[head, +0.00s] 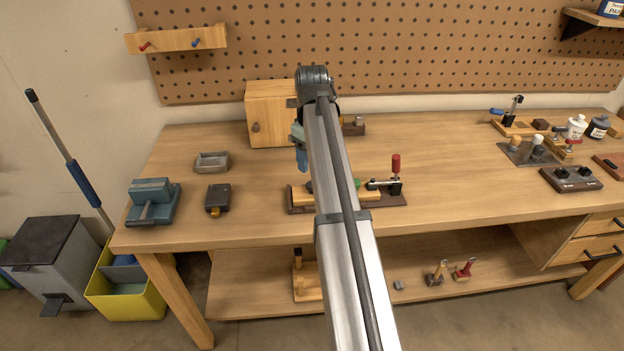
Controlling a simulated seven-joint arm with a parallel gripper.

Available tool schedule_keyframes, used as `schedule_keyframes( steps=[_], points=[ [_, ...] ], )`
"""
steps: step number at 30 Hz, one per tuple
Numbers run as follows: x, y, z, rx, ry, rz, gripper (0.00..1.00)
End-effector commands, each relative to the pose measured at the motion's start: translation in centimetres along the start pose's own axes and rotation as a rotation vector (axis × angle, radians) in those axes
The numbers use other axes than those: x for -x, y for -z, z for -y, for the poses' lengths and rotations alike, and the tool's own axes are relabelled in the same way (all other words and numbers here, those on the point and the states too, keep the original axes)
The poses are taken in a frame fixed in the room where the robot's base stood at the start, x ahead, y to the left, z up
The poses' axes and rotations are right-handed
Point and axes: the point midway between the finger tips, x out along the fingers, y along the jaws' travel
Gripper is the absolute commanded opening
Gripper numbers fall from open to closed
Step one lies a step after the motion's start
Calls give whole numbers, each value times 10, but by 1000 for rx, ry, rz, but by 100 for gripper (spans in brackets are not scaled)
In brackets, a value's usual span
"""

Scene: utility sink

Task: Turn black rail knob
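A wooden rail (177,39) is fixed to the pegboard at the upper left, with a red knob (144,47) and a blue knob (196,43) on it. I cannot make out a black knob on this rail. A dark box (570,180) with two black knobs sits at the bench's right. My arm reaches up through the middle of the view. Part of my gripper (301,158) shows, blue-grey, left of the arm and above the bench, apart from the rail and from the dark box. Its fingertips are too small and hidden to read.
A wooden cabinet (268,115) stands at the back of the bench, close to my gripper. A blue-grey vise (153,203) is at the left. The bench right of the clamp is mostly clear.

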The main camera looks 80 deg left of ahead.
Motion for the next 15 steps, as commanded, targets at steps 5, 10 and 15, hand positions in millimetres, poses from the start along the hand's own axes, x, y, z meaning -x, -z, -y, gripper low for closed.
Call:
schedule_keyframes(
  steps=[5,10,15],
  points=[
    [-33,-1,1,1,1,1,57],
    [-56,-1,0,1,1,1,57],
    [-71,0,0,1,1,1,57]
  ],
)
